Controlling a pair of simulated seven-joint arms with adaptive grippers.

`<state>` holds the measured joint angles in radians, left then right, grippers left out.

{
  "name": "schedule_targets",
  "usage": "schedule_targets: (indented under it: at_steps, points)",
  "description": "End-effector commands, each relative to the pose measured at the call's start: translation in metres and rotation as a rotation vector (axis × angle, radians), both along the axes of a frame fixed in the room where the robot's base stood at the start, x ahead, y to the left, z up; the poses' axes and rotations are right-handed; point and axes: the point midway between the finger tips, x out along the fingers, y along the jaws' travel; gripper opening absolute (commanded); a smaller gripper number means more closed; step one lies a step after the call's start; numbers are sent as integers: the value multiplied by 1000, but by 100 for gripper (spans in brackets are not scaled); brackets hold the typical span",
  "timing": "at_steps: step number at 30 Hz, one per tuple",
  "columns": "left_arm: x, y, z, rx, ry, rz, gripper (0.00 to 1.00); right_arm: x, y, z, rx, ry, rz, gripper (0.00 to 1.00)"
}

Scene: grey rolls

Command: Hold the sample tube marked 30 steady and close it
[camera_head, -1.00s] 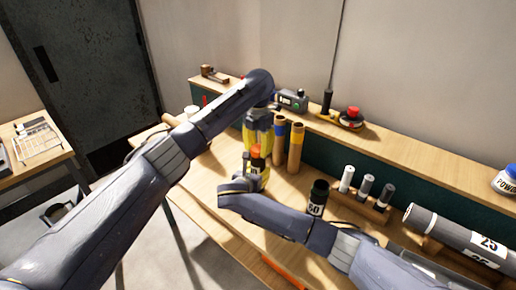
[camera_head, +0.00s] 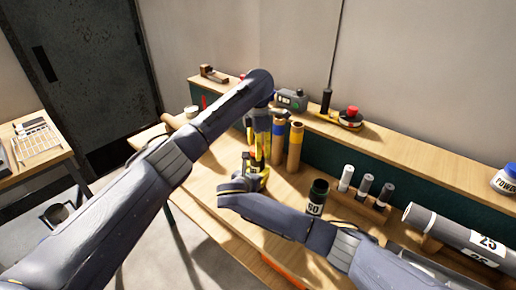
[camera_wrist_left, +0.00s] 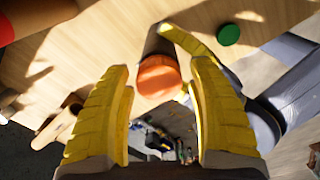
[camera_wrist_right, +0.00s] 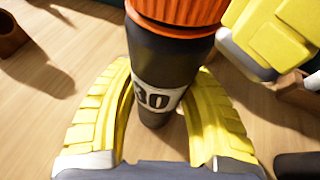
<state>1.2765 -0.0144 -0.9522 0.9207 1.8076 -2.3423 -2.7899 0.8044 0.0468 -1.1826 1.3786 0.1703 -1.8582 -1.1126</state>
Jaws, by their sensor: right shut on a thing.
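The sample tube marked 30 (camera_wrist_right: 155,80) is a dark cylinder with a white label. My right gripper (camera_wrist_right: 160,125) is shut around it, and the tube stands upright between its yellow fingers. A ridged orange cap (camera_wrist_right: 175,14) sits on the tube's top; I cannot tell how tightly. In the left wrist view the cap (camera_wrist_left: 158,76) lies just beyond my left gripper's fingertips (camera_wrist_left: 160,78). The left fingers are spread apart and empty, above the cap. In the head view my left gripper (camera_head: 262,140) is above my right gripper (camera_head: 254,178), and the arms largely hide the tube.
An open dark tube marked 60 (camera_head: 317,197) stands to the right. A rack (camera_head: 362,204) holds several small tubes. Two brown rolls (camera_head: 295,148) stand behind the grippers. A green cap (camera_wrist_left: 228,34) lies on the table. A grey roll marked 25 (camera_head: 455,238) lies at right.

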Motion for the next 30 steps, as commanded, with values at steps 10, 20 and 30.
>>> schedule_targets:
  at_steps: [10, 20, 30]
  points:
    - [1, 1, 5, 2, -2, 1, 63, -1, 0, -2, 2, 5, 1, 0]
    - [1, 1, 39, 2, -2, 2, 63, -1, 0, -2, 2, 5, 1, 0]
    - [0, 1, 45, 2, 0, 2, 63, -1, 0, -2, 2, 4, 1, 0]
